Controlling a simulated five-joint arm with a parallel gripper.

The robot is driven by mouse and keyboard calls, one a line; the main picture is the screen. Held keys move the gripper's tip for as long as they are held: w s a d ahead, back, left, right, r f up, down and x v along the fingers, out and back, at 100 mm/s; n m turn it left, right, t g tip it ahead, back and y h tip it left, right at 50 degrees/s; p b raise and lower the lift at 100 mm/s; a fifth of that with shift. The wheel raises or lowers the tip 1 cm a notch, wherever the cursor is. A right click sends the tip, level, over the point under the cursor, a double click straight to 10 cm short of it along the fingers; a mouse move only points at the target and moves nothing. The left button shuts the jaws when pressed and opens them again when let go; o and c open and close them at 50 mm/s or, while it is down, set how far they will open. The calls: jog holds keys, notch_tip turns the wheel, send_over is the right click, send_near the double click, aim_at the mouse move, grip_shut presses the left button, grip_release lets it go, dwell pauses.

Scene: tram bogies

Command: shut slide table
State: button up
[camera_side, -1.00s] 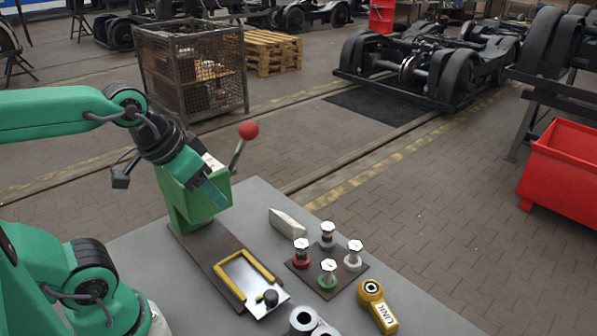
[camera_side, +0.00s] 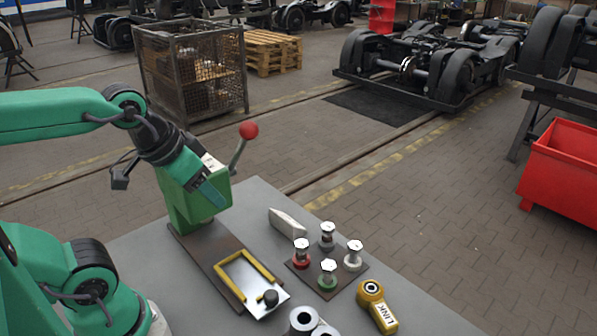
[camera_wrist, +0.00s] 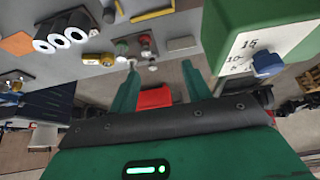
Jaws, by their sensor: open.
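The slide table (camera_side: 281,293) is a silver plate with a yellow U-shaped frame and a black knob (camera_side: 270,298). It sticks out at the front end of a brown base (camera_side: 204,240) below a green press (camera_side: 184,209) with a red-balled lever (camera_side: 249,130). My gripper (camera_side: 217,201) is in front of the press's upper body, above and behind the slide table, touching neither the knob nor the plate. In the wrist view my gripper (camera_wrist: 160,84) is open with nothing between its fingers. The slide table's yellow edge (camera_wrist: 153,13) and the knob (camera_wrist: 108,15) show at the top there.
A dark plate (camera_side: 313,279) with several capped pins stands right of the slide table. A yellow link (camera_side: 377,306), grey tubes (camera_side: 303,320) and a pale wedge block (camera_side: 286,222) lie nearby. The press's scale (camera_wrist: 255,50) with a blue pointer is close beside my gripper.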

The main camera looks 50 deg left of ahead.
jog(key=n+g, duration=0.3)
jog(key=g, duration=0.3)
send_over(271, 293)
notch_tip(271, 293, down, 13)
jog(key=shift+f, duration=0.15)
jog(key=shift+s+f, duration=0.1)
jog(key=shift+f, duration=3.65)
jog(key=shift+c, duration=0.2)
grip_shut()
